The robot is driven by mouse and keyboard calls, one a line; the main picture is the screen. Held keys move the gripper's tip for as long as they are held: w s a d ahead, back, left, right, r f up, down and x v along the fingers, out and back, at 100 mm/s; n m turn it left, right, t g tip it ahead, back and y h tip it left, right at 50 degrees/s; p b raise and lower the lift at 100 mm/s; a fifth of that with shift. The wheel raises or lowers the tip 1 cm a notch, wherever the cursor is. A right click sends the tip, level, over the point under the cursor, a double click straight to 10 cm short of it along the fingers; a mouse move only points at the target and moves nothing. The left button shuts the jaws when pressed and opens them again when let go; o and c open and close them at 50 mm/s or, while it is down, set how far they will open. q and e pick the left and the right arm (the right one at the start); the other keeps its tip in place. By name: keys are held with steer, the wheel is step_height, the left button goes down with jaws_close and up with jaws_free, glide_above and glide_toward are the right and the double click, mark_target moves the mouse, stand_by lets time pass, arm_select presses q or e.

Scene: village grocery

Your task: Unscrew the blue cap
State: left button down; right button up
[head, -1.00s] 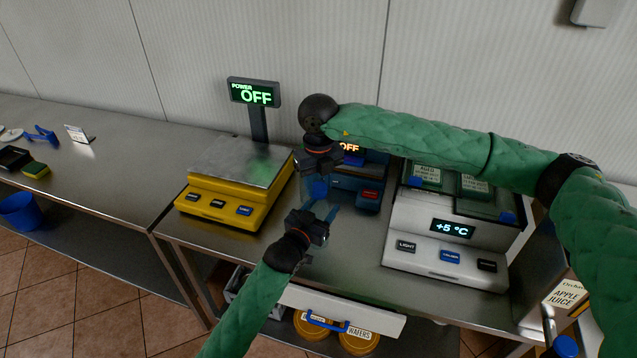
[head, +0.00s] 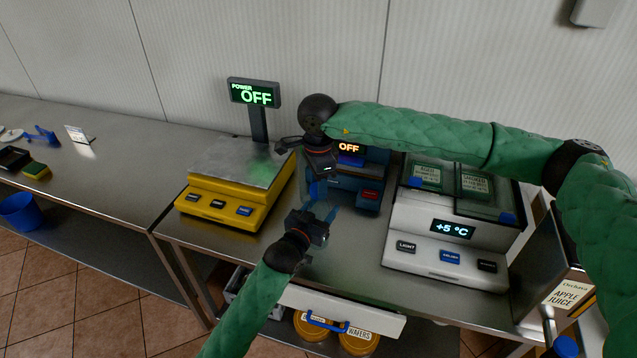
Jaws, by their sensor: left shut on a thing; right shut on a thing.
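My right gripper (head: 317,182) points down over the counter, beside the blue-grey machine. It is shut on the blue cap (head: 314,189), which is small and mostly hidden by the jaws. My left gripper (head: 320,213) reaches up from below, just under the right one. It is shut on what seems to be a clear bottle under the cap; its outline is hard to make out. I cannot tell whether the cap is loose from the bottle.
A yellow scale (head: 225,190) stands to the left, its display (head: 254,94) reading OFF. The blue-grey machine (head: 368,200) is close behind the grippers. A white cooler (head: 440,262) reading +5 °C stands at right.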

steer(key=n, duration=0.4)
steer(key=shift+w+d, duration=0.1)
steer(key=n, duration=1)
steer(key=shift+r, duration=0.1)
steer(key=n, duration=0.5)
steer(key=shift+r, duration=0.3)
steer(key=shift+r, duration=0.35)
steer(key=shift+r, duration=0.45)
